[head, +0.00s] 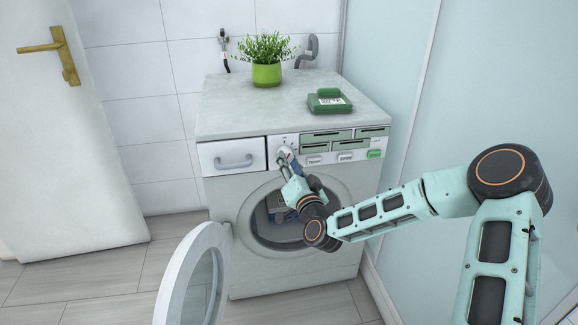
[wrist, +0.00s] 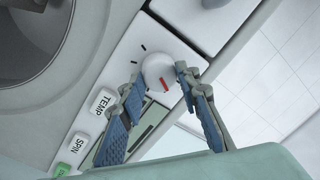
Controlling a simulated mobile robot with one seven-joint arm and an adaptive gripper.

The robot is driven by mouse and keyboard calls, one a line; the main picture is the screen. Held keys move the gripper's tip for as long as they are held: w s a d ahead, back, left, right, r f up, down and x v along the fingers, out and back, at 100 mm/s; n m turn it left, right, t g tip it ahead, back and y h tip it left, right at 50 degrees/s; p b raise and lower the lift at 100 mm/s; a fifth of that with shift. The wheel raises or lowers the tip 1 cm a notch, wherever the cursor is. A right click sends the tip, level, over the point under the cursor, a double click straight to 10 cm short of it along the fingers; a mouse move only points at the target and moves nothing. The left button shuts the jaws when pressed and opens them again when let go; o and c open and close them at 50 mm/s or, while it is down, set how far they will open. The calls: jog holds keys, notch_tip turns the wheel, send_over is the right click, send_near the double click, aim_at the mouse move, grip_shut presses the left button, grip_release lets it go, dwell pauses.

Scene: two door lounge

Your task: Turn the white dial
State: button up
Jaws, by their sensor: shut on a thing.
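The white dial (wrist: 159,73) is on the washing machine's front panel, with a red mark on its face and black tick marks around it. In the head view the dial (head: 285,151) is partly hidden by my gripper. My gripper (wrist: 158,80) has one blue-padded finger on each side of the dial, shut on it. In the head view my gripper (head: 286,158) reaches up to the panel from the lower right.
The washing machine (head: 220,190) has its round door (head: 190,275) swung open at the lower left. TEMP (wrist: 103,102) and SPIN (wrist: 81,148) buttons sit beside the dial. A glass panel (head: 500,90) is at right.

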jog(key=shift+m, duration=1.2)
jog(key=o, duration=1.2)
jog(key=shift+c, duration=0.2)
jog(key=v, duration=1.2)
jog(key=shift+f+b, duration=0.2)
jog(key=shift+b, duration=0.1)
